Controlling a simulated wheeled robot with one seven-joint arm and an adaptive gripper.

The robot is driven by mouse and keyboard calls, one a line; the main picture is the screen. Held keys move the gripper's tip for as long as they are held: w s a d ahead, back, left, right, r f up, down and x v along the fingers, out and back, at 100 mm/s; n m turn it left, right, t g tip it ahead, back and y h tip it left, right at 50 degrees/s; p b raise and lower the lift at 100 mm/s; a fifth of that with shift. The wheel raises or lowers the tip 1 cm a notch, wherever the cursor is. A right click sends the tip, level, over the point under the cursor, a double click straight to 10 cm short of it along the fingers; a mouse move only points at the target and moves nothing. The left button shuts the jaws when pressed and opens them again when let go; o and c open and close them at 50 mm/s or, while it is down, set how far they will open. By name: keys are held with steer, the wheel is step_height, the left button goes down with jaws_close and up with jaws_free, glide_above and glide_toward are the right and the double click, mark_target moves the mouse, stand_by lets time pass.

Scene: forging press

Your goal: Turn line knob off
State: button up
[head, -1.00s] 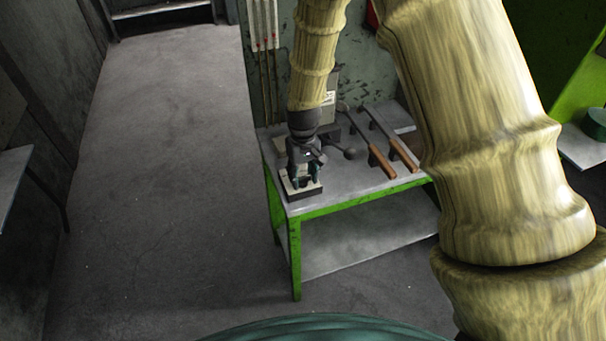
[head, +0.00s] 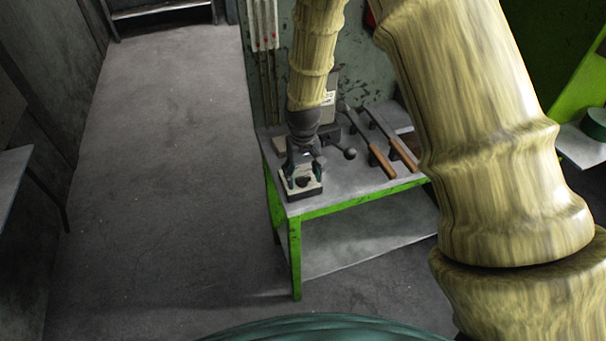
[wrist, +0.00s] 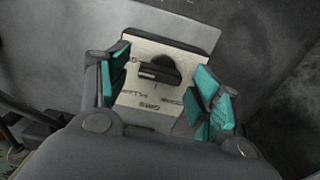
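The line knob (wrist: 160,72) is a black rotary knob with a bar-shaped grip on a pale labelled plate (wrist: 150,105). In the head view, its box (head: 303,192) sits on the front left corner of the green-framed table, and the dark knob (head: 303,181) shows there too. My gripper (wrist: 162,92) is open, with teal finger pads on both sides of the knob and clear gaps to it. In the head view my gripper (head: 303,172) is just over the box. The label text is only partly readable.
The table (head: 350,188) also holds two wooden-handled tools (head: 382,163) at right and a lever with a dark ball (head: 350,154) close to my gripper's right. A grey box (head: 329,100) stands behind. The floor at left is clear.

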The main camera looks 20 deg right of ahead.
mark_target(303, 177)
step_height(303, 177, up, 12)
stand_by(0.8)
stand_by(0.4)
